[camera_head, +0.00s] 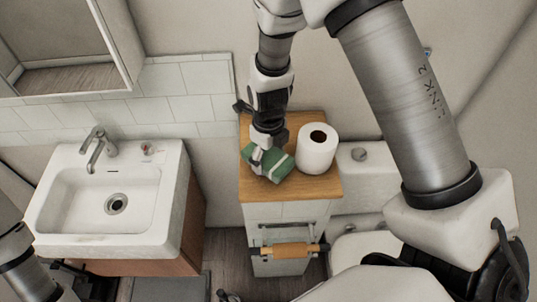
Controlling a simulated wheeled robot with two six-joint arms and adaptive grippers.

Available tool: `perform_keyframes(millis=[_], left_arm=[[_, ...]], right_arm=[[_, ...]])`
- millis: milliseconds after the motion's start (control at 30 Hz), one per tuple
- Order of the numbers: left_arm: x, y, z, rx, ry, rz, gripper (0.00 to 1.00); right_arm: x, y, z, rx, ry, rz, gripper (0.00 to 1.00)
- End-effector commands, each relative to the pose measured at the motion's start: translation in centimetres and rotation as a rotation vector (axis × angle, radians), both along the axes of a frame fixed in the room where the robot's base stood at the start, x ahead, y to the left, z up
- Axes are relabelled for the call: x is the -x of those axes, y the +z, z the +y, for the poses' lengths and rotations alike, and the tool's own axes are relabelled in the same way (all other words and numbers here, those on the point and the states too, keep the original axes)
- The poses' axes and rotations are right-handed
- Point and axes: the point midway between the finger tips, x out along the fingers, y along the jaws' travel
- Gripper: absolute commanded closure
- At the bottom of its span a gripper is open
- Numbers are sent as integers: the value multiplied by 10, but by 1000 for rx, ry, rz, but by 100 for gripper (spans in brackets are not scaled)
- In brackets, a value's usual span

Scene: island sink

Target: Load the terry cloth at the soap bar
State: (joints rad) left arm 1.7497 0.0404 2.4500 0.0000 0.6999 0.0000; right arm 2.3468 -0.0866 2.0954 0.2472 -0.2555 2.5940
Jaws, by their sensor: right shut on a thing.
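A green folded cloth with white bands (270,168), which I take to be the terry cloth, is on the wooden top of the narrow cabinet. My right gripper (260,154) comes down from above and is shut on it; the fingers hide part of the cloth. I cannot tell whether the cloth still touches the wood. A small pale item with a reddish mark (147,148) sits on the sink's back ledge, right of the tap; it may be the soap bar. My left gripper (88,283) is dark and partly cut off at the lower left, its fingers unclear.
A white paper roll (316,155) stands on the cabinet top (316,190), close to the right of the cloth. The white sink (70,205) with its tap (97,145) is at the left. A wooden-coloured roll on a holder (290,251) juts from the cabinet front.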

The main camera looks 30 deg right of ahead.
Motion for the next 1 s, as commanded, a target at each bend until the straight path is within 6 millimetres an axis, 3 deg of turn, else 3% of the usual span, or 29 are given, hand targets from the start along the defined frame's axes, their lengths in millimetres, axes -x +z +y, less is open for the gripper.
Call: perform_keyframes(millis=[1000], left_arm=[[0, -1, 0, 0, 0, 0, 60]], right_arm=[[0, -5, 0, 0, -1, -1, 51]])
